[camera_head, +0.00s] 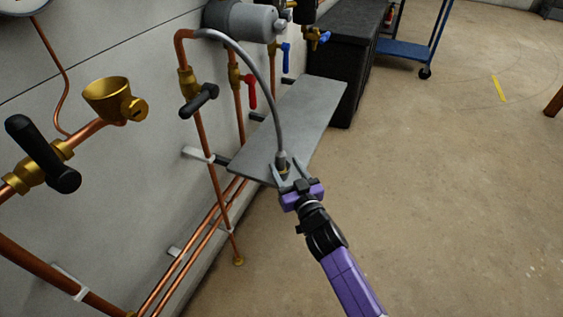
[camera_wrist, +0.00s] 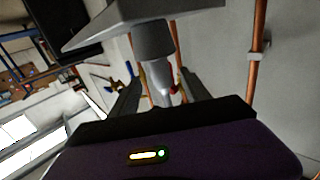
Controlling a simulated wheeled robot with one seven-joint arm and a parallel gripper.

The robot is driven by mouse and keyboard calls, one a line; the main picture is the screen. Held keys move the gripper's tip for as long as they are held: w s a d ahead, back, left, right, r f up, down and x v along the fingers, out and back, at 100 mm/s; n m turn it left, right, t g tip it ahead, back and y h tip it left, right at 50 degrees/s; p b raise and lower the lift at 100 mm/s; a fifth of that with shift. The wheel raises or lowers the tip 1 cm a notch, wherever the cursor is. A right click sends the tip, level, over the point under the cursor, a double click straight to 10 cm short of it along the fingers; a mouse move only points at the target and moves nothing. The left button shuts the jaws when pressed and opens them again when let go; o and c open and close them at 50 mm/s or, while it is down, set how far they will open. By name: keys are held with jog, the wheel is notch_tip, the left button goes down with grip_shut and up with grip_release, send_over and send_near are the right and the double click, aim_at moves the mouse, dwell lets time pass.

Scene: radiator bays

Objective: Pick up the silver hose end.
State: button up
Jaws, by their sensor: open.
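The silver hose end (camera_head: 282,159) is at the lower end of a grey hose (camera_head: 270,82) that arcs down from a copper pipe on the wall. It stands upright at the near end of a grey shelf (camera_head: 309,112). My gripper (camera_head: 286,170) is at the hose end with its fingers spread, one on either side. In the wrist view the hose end (camera_wrist: 152,42) is a grey cylinder, narrowing toward the space between my open fingers (camera_wrist: 161,86). Whether either finger touches it I cannot tell.
A black-handled valve (camera_head: 199,100) and a red-handled valve (camera_head: 249,92) sit on copper pipes left of the hose. A brass funnel (camera_head: 107,99) is further left. A dark cabinet (camera_head: 345,60) stands behind the shelf.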

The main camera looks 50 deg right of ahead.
jog(key=x, duration=0.7)
jog(key=shift+w+r, duration=0.1)
jog(key=shift+r, duration=0.3)
jog(key=shift+c, duration=0.4)
grip_shut()
